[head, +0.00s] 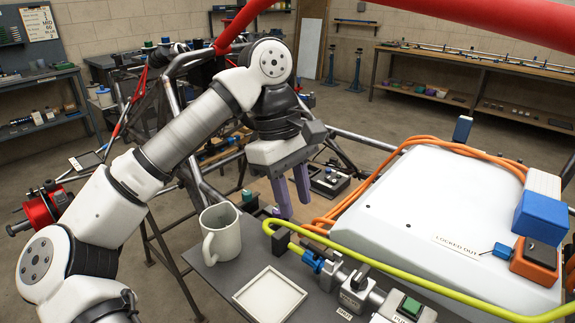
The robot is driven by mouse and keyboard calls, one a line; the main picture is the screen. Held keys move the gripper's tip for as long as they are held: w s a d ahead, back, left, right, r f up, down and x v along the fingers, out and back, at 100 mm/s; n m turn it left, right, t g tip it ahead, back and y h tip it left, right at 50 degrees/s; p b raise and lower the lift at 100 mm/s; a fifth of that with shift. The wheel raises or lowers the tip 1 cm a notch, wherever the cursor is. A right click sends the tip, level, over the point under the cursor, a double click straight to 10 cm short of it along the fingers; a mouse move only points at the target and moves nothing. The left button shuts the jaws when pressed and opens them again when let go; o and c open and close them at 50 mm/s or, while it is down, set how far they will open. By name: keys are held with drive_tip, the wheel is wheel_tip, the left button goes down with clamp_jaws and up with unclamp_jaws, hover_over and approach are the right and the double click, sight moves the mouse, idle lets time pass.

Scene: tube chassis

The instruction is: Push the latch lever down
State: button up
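My gripper (294,205) hangs with its two purple fingers pointing down, slightly apart, with nothing seen between them. It is behind the white mug and left of the big white casing (430,220). No part is plainly marked as the latch lever. An orange block with a dark top (535,262) sits on the casing's right side, with a small blue-tipped piece (502,250) beside it, near a "LOCKED OUT" label (457,244). A blue and metal fitting (318,264) lies at the front bench edge. My gripper is apart from all these.
A white mug (222,238) and a pale square tray (270,295) stand on the dark bench. A yellow-green tube (400,270) crosses in front of the casing. Orange cables (440,144) run behind it. A red chassis tube (480,20) crosses above. A green button (410,307) is at front.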

drive_tip(key=v, duration=0.6)
